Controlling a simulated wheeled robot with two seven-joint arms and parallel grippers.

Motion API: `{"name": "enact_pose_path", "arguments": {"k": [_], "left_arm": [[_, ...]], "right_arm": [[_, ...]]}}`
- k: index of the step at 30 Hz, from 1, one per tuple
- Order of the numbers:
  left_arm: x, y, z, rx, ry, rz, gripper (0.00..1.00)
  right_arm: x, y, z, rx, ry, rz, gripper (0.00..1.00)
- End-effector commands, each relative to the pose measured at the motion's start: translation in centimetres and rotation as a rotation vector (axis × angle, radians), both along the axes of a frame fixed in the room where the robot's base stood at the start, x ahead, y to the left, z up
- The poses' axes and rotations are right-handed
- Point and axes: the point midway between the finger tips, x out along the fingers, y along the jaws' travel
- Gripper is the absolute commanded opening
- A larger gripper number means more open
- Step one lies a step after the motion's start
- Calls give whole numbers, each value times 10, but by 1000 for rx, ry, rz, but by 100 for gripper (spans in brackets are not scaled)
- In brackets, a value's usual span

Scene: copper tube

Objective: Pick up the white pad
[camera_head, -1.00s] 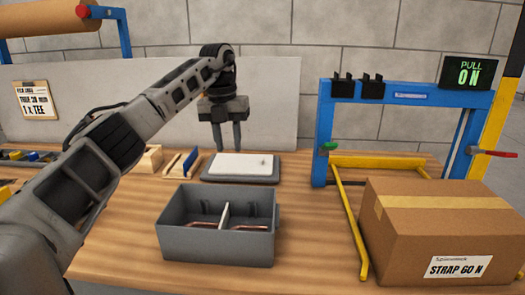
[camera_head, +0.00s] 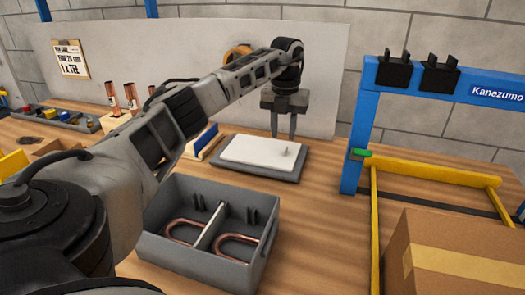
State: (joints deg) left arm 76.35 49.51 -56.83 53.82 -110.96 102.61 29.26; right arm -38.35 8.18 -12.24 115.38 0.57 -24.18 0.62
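The white pad (camera_head: 258,152) lies flat on a dark grey base (camera_head: 230,168) on the wooden table, behind the grey bin. A small light knob or pin stands near its right side. My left gripper (camera_head: 284,136) hangs downward at the pad's far right edge, its two fingers pointing down. The fingers are a little apart with nothing seen between them. I cannot tell whether the fingertips touch the pad or are behind it. My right gripper is not in view.
A grey divided bin (camera_head: 160,246) with bent copper tubes stands in front of the pad. A blue frame (camera_head: 358,140) with yellow bars (camera_head: 430,171) and a cardboard box (camera_head: 455,262) are at the right. A grey panel (camera_head: 190,60) rises behind.

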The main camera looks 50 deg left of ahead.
Motion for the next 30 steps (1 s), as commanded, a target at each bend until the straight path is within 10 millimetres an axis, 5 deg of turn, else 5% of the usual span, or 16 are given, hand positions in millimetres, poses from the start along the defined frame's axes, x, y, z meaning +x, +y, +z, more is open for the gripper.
{"name": "enact_pose_path", "arguments": {"k": [15, 23, 27, 30], "left_arm": [[7, 0, -55, 0, 1, 1, 31], [7, 0, -59, 0, -1, 0, 31], [7, 0, -58, 0, -1, 0, 0], [7, 0, -58, 0, -1, 0, 0]], "right_arm": [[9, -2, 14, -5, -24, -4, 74], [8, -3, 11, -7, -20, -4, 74], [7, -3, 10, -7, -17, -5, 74], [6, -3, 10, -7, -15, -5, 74]]}}
